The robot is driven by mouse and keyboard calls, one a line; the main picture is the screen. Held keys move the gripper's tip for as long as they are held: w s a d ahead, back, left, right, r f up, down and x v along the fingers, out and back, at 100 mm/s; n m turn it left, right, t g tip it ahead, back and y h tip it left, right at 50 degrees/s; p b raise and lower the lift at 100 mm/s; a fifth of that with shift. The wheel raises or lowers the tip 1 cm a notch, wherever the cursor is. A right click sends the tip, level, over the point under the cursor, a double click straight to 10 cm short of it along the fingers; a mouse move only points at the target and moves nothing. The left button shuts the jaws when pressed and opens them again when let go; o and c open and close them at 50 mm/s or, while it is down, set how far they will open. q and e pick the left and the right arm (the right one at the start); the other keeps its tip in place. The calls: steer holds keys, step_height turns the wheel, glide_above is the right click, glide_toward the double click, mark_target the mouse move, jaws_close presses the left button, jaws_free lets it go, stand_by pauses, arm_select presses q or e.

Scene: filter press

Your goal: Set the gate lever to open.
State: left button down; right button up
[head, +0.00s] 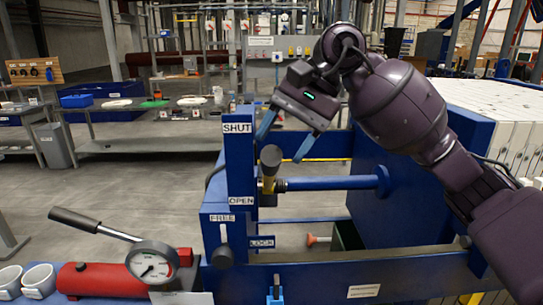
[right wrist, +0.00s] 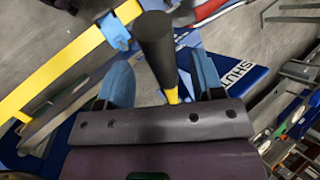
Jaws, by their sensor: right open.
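The gate lever (head: 271,158) has a thick black grip and a yellow shaft at a brass-coloured fitting on the blue pipe. Its grip points up, between the SHUT label (head: 237,128) and the OPEN label (head: 241,201) on the blue post. My right gripper (head: 285,137) is open just above the lever, its two blue fingers spread and pointing down. My left gripper is not in view.
Below the post is a black-knobbed lever (head: 224,252) by FREE and LOCK labels. A red pump with a gauge (head: 152,263) and long handle stands at lower left, beside white cups (head: 39,280). The blue pipe (head: 330,183) runs right from the lever to the press.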

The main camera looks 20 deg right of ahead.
mark_target(271, 172)
steer(key=shift+x, duration=1.95)
jaws_close()
